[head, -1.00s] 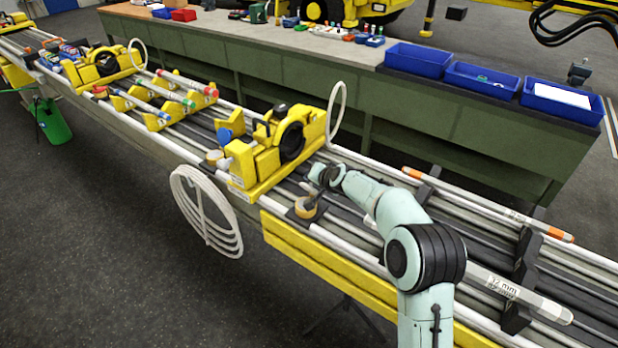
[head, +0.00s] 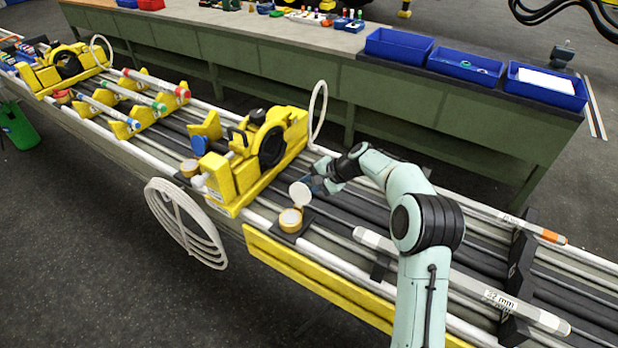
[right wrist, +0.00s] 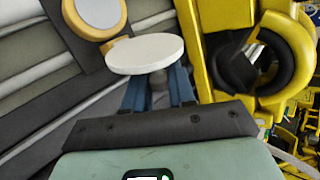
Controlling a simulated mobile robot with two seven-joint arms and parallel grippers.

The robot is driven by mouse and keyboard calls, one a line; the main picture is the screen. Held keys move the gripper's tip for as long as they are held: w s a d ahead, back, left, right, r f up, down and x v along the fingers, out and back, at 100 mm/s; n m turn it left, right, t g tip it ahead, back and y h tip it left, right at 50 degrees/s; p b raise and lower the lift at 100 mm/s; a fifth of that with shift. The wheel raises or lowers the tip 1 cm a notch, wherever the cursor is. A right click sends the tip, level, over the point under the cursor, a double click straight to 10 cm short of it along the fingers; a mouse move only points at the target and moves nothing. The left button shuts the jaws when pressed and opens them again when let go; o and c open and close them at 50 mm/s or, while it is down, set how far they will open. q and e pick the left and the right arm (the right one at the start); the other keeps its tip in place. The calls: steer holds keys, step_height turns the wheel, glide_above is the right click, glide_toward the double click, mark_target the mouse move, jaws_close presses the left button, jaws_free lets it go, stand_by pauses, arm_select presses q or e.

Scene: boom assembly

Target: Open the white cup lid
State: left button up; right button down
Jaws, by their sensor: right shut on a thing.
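The cup (head: 289,222) is a low, round, tan-rimmed container with a pale top, on a dark plate on the pipe rack. Its round white lid (head: 300,194) is raised off it and tilted, just behind the cup. In the right wrist view the lid (right wrist: 145,54) lies right beside the cup (right wrist: 98,14), with a small tan piece between them. My right gripper (head: 316,185) is shut on the lid, its blue fingers (right wrist: 160,88) at the lid's edge. The lid hides the fingertips. My left gripper is not in view.
A yellow machine with a black ring (head: 270,148) stands left of the cup. A second tan round container (head: 189,168) sits beyond it. A coil of white hose (head: 185,222) hangs at the front. Long pipes run right. A green bench (head: 400,100) stands behind.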

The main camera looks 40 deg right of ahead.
steer(key=shift+w+d, duration=0.15)
steer(key=shift+d, duration=0.1)
stand_by(0.4)
steer(key=c, duration=1.1)
jaws_free()
steer(key=shift+o, duration=0.2)
steer(key=shift+f, duration=0.1)
steer(key=shift+a, duration=0.1)
steer(key=v, duration=1.3)
steer(key=shift+d, duration=0.25)
